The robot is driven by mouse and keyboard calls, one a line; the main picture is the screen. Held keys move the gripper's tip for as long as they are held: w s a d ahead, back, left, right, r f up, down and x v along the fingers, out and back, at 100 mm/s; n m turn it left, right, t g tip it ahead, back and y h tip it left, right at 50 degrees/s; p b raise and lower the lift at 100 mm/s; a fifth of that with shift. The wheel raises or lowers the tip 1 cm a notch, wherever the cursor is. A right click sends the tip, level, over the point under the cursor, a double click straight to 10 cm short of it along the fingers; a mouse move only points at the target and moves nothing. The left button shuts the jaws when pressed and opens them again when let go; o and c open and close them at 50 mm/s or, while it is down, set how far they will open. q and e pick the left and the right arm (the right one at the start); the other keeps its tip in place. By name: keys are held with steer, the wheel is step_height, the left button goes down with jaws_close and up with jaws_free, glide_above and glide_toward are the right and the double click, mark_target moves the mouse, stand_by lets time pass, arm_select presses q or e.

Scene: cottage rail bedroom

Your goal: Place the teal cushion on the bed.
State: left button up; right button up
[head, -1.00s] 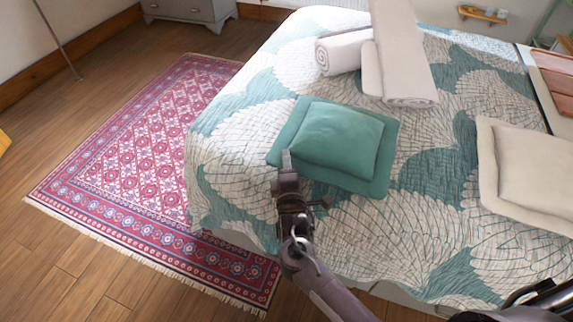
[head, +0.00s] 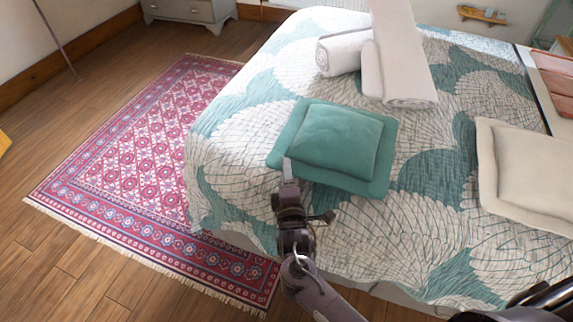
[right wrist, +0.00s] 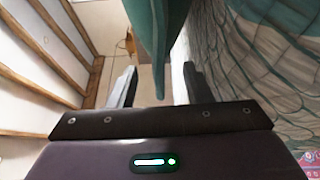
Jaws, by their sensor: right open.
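The teal cushion (head: 338,137) lies flat on the patterned bed (head: 235,160), near the bed's left edge. My right gripper (head: 288,168) is at the cushion's near left corner. In the right wrist view the cushion (right wrist: 150,35) shows edge-on. Its edge reaches down between the two spread fingers, with a gap visible on each side. The right gripper is open and holds nothing. My left gripper is not in view.
Rolled white towels (head: 400,75) lie behind the cushion. A cream cushion (head: 535,175) lies to the right on the bed. A red patterned rug (head: 140,165) covers the floor left of the bed. A grey drawer unit (head: 190,10) stands at the back.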

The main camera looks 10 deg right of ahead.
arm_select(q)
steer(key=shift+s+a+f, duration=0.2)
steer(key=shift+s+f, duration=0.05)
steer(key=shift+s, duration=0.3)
arm_select(e)
steer(key=s+a, duration=0.1)
steer(key=s, duration=0.7)
steer(key=shift+s, duration=0.25)
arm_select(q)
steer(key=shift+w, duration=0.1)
arm_select(e)
steer(key=shift+a, duration=0.1)
